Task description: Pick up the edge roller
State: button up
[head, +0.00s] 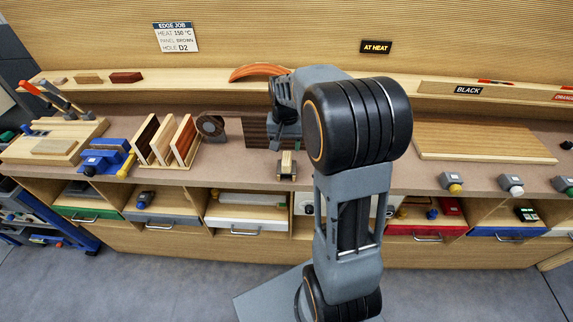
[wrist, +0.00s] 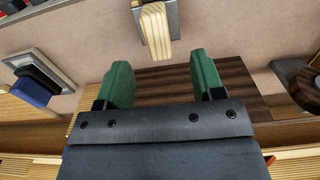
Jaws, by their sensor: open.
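The edge roller, as far as I can tell, is the small tool with a pale wooden handle (head: 286,164) standing on the bench top in front of the dark striped panel. It also shows at the top of the wrist view as a pale wooden handle (wrist: 155,32) over a grey metal part. My gripper (wrist: 160,80) has green fingers spread apart with nothing between them. The handle lies just beyond the fingertips, roughly in line with the gap and apart from both. In the head view my arm hides most of the gripper.
A dark striped panel (wrist: 165,80) lies under the gripper. Left of the tool stand a round brown roll (head: 211,127) and a rack of upright panels (head: 166,140). A large wooden board (head: 480,140) lies right. Bare bench surrounds the tool.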

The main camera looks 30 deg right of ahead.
aim_at(287, 158)
jog(key=shift+d+f+p, duration=0.15)
jog(key=shift+f+p, duration=0.2)
jog(key=shift+f, duration=1.45)
jog(key=shift+d+f+p, duration=0.15)
jog(key=shift+f+p, duration=0.15)
jog(key=shift+f, duration=1.5)
jog(key=shift+w, duration=0.1)
grip_shut()
